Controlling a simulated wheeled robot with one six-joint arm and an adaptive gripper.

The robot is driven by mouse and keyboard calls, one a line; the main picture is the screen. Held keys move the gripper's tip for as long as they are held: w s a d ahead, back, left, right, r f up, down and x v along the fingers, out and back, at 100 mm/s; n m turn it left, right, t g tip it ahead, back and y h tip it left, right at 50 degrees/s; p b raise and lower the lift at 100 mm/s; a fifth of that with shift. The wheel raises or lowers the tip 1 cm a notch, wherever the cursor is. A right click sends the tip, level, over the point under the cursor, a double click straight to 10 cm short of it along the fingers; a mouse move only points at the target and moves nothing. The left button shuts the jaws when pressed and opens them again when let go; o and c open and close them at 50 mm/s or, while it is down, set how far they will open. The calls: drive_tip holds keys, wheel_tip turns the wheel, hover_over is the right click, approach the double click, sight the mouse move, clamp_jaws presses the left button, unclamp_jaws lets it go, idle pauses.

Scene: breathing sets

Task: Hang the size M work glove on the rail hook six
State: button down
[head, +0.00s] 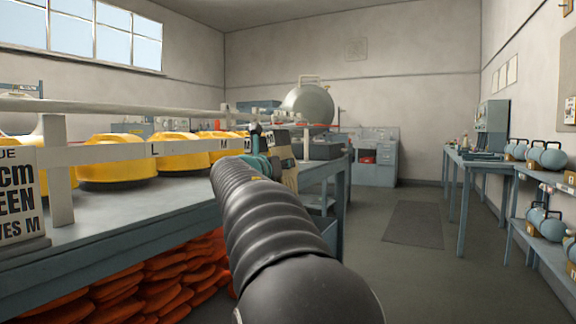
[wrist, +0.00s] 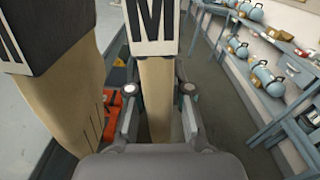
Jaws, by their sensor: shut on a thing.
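In the wrist view my gripper (wrist: 158,92) is shut on a beige work glove (wrist: 156,112) with a black cuff and a white patch marked M. The glove stands between the two fingers. In the head view my gripper (head: 272,150) is beyond my arm, near the far end of the bench, and a beige piece of glove (head: 290,176) shows beside it. A second beige glove (wrist: 62,95) with a black-and-white cuff is close on the left in the wrist view; its letter is cut off. A white rail (head: 105,153) carries letters L and M. I cannot make out hook six.
Yellow domed items (head: 118,158) stand behind the rail on the grey bench (head: 130,215). Orange bundles (head: 165,275) lie below.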

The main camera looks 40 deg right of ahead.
drive_tip(key=shift+w+a+f, duration=0.25)
drive_tip(key=shift+w+a, duration=0.05)
drive_tip(key=shift+w, duration=0.3)
drive_tip(key=shift+w+a+f, duration=0.25)
drive_tip(key=shift+w, duration=0.35)
drive_tip(key=shift+f, duration=0.1)
drive_tip(key=c, duration=1)
unclamp_jaws()
drive_tip(key=shift+a, duration=0.1)
drive_tip(key=v, duration=1.2)
drive_tip(key=shift+w, duration=0.1)
